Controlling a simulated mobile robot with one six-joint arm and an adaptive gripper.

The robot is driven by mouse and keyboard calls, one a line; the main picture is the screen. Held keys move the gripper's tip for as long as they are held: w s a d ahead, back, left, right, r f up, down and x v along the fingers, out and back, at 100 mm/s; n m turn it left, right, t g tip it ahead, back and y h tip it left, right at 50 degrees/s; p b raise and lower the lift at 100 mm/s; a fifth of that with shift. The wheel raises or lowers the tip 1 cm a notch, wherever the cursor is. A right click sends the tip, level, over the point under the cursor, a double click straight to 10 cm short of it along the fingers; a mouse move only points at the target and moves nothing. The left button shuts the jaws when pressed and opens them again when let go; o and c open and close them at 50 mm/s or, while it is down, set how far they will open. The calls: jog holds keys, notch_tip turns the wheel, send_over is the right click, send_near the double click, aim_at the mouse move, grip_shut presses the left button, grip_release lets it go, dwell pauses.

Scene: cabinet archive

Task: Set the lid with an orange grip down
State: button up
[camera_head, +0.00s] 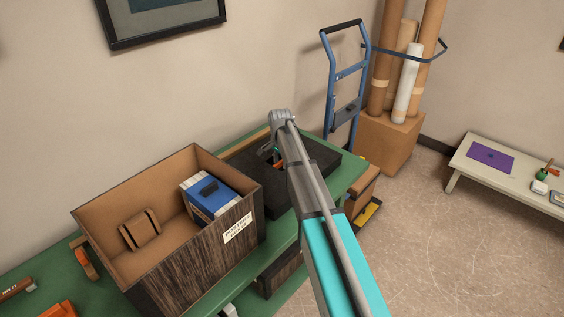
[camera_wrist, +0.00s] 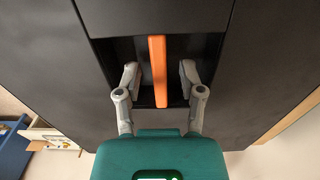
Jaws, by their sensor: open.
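The lid is a dark, thick slab (camera_head: 322,158) lying on the green bench, right of the open box. In the wrist view the lid (camera_wrist: 55,60) fills most of the picture. Its upright orange grip (camera_wrist: 158,70) stands in a recess in the middle. My gripper (camera_wrist: 158,69) is open, with one finger on each side of the orange grip and visible gaps to both. In the head view my gripper (camera_head: 275,153) is over the lid and partly hidden by my arm, which also covers part of the lid.
An open wood-sided box (camera_head: 170,262) holds a blue-and-white box (camera_head: 211,194) and a small brown item (camera_head: 140,230). The green bench (camera_head: 285,232) has a narrow free strip in front. A blue hand truck (camera_head: 345,80) stands behind, and a low white table (camera_head: 466,172) is at right.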

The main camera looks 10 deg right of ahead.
aim_at(281, 161)
jog(key=shift+r, duration=0.15)
notch_tip(281, 161, up, 12)
jog(key=p, duration=1.2)
dwell(0.7)
jog(key=s+n, duration=1)
jog(key=s, duration=2)
jog(key=shift+a+n, duration=0.2)
jog(key=shift+n, duration=0.2)
